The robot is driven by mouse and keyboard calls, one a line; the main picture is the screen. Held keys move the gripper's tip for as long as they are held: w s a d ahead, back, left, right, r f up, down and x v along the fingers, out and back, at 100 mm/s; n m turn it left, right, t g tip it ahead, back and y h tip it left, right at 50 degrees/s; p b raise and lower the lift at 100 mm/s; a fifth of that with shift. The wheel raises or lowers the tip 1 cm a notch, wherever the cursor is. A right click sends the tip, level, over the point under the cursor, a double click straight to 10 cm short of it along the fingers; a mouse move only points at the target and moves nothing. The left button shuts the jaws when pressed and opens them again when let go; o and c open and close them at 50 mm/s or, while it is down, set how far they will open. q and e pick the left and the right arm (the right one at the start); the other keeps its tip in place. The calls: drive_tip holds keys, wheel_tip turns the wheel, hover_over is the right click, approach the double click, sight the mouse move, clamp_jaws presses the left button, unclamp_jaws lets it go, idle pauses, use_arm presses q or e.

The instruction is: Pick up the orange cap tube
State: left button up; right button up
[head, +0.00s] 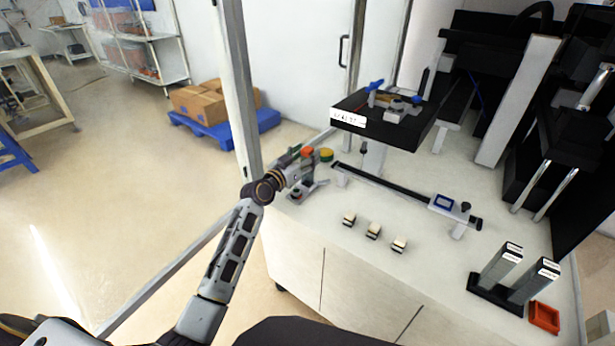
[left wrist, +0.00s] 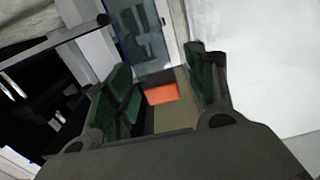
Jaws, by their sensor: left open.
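The orange cap tube (head: 307,151) stands at the left end of the white worktop in the head view. Its orange cap shows beside a yellow-and-green cap (head: 327,155); most of its body is hidden behind my gripper. My left gripper (head: 301,167) is open, right at the orange cap in the picture; I cannot tell whether they touch. In the left wrist view, an orange patch (left wrist: 161,93) shows between the two green-padded fingers of my left gripper (left wrist: 165,85). It may be the cap, but I cannot tell for sure. My right gripper is not in view.
The white worktop (head: 330,227) carries several small blocks (head: 373,231), a dark rail (head: 385,182) and a raised black platform (head: 376,123). Two grey holders (head: 502,264) and an orange tray (head: 544,317) stand at the right. A frame post (head: 238,90) rises by the left edge.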

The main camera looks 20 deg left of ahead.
use_arm(q)
drive_tip(key=shift+w+d, duration=0.2)
drive_tip(key=shift+w, duration=0.3)
clamp_jaws()
idle(0.4)
